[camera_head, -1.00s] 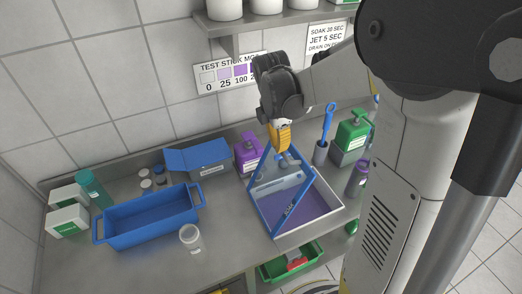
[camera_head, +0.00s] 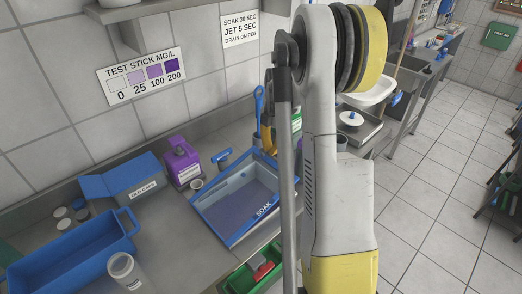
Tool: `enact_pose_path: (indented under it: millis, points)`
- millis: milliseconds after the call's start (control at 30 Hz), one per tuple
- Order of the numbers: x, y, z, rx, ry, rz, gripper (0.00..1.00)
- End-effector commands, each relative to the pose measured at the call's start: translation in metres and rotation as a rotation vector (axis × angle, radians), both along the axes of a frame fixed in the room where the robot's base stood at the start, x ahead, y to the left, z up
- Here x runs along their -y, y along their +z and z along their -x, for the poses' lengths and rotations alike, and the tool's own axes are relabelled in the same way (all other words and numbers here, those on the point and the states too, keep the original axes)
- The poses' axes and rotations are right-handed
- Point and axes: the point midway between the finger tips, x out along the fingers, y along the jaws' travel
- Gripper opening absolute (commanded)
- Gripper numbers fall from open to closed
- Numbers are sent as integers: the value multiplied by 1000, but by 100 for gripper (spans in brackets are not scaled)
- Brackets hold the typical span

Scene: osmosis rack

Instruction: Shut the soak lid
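The soak tray (camera_head: 205,222) stands on the steel bench, with purple liquid showing inside. Its blue-framed lid, marked SOAK (camera_head: 264,209), now looks low and nearly flat over the tray. I cannot tell whether it is fully seated, because my arm covers the tray's right side.
A purple jug (camera_head: 182,163) and a blue T-shaped fitting (camera_head: 221,156) stand behind the tray. A blue bin (camera_head: 75,250) and a clear jar (camera_head: 125,270) are at the left. A green bin (camera_head: 240,280) is below the front edge. A blue brush (camera_head: 259,100) stands behind.

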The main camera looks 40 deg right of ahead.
Motion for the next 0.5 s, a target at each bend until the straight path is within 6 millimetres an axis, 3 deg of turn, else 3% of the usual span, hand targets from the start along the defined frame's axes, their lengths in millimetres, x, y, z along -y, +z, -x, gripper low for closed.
enact_pose_path:
  millis: [33, 200, 500]
  points:
    - [5, -16, 0, 0, -1, 0, 0]
    - [15, -44, 0, 0, -1, 0, 0]
    - [22, -67, 0, 0, 0, 0, 0]
